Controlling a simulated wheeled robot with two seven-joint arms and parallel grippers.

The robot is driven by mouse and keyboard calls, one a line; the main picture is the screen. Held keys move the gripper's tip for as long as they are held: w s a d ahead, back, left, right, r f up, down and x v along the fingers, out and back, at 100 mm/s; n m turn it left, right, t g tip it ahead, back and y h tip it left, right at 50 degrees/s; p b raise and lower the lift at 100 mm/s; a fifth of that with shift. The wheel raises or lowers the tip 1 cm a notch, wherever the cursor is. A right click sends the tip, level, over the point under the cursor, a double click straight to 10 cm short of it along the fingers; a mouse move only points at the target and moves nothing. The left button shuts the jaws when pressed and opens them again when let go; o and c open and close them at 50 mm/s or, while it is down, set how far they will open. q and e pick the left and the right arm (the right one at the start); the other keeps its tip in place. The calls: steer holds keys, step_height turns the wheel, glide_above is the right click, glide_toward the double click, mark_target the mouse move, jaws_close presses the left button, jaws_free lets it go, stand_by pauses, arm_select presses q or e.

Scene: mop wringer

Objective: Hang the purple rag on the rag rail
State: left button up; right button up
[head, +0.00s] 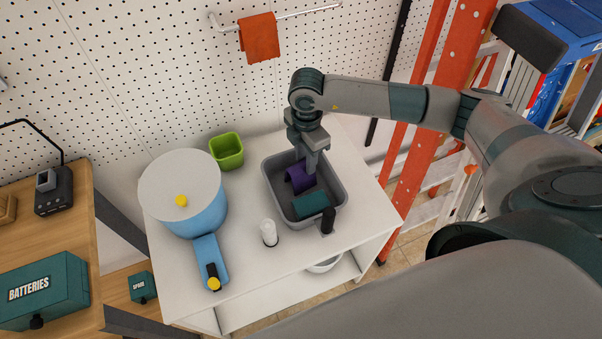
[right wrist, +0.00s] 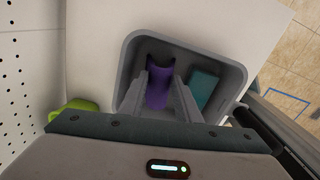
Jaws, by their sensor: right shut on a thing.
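The purple rag (head: 299,179) lies in the grey basin (head: 275,196) on the white table. My right gripper (head: 309,170) reaches down into the basin and is shut on the rag. In the right wrist view the rag (right wrist: 158,88) shows between the two fingers (right wrist: 160,90). The rag rail (head: 290,18) is on the pegboard wall at the top, with an orange rag (head: 260,38) hanging near its left end. The rail right of the orange rag is bare. My left gripper is not in view.
A teal block (head: 311,205) lies in the basin beside the rag. A black faucet-like part (head: 328,220) and a white bottle (head: 269,232) stand at its near side. A green cup (head: 226,151) and a blue bucket wringer (head: 205,215) stand to the left. An orange ladder (head: 410,150) is at right.

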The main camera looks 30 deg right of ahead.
steer(key=shift+r+p, duration=2.75)
steer(key=shift+r, duration=1.25)
steer(key=shift+r, duration=0.1)
steer(key=d+r+m+p, duration=0.1)
steer(key=d+r+p, duration=0.2)
steer(key=r, duration=1.4)
steer(key=s+d+r+p, duration=0.1)
steer(key=d+r+p, duration=0.2)
steer(key=r, duration=1.5)
steer(key=d, duration=0.3)
steer(key=shift+r+m, duration=0.2)
steer(key=shift+m, duration=0.2)
steer(key=shift+w, duration=0.2)
